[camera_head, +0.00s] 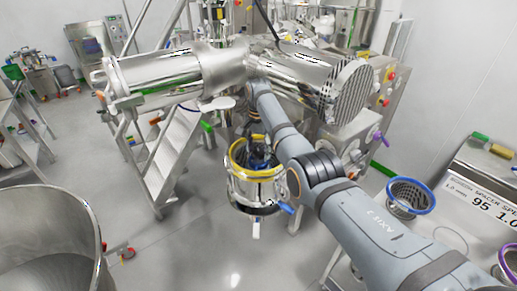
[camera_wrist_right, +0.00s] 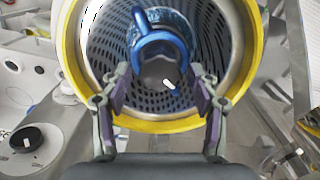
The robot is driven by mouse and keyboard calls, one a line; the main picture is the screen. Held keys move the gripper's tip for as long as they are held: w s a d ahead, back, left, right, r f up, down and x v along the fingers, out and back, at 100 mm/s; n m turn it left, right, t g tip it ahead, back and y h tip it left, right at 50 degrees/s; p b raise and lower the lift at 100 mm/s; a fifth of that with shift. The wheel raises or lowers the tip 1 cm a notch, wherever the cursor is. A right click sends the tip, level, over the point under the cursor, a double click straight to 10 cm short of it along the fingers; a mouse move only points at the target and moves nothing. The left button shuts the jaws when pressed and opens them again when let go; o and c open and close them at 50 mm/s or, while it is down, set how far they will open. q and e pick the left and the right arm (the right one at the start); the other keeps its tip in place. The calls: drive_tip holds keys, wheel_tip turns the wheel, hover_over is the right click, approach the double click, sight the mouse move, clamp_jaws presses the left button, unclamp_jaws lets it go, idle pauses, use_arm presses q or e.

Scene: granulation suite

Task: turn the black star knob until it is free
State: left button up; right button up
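A round steel housing with a yellow rim (camera_head: 238,148) stands below the mill in the head view; its yellow rim (camera_wrist_right: 245,75) and perforated screen (camera_wrist_right: 107,45) fill the top of the right wrist view. Inside is a blue ring-shaped part (camera_wrist_right: 163,45) with a dark grey faceted centre (camera_wrist_right: 155,72). I cannot tell whether that centre is the black star knob. My right gripper (camera_wrist_right: 160,80) is open, its fingers apart on either side of the blue part's lower edge; no grip on it shows. In the head view this gripper (camera_head: 258,150) is small and dark at the housing. My left gripper is not in view.
A black round piece (camera_wrist_right: 32,137) lies on a pale round surface at the lower left of the wrist view. In the head view, a blue-rimmed basket (camera_head: 410,208) stands on the right bench, steps (camera_head: 180,150) stand left, and a large steel bowl (camera_head: 45,235) is near left.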

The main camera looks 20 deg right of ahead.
drive_tip(key=c, duration=0.9)
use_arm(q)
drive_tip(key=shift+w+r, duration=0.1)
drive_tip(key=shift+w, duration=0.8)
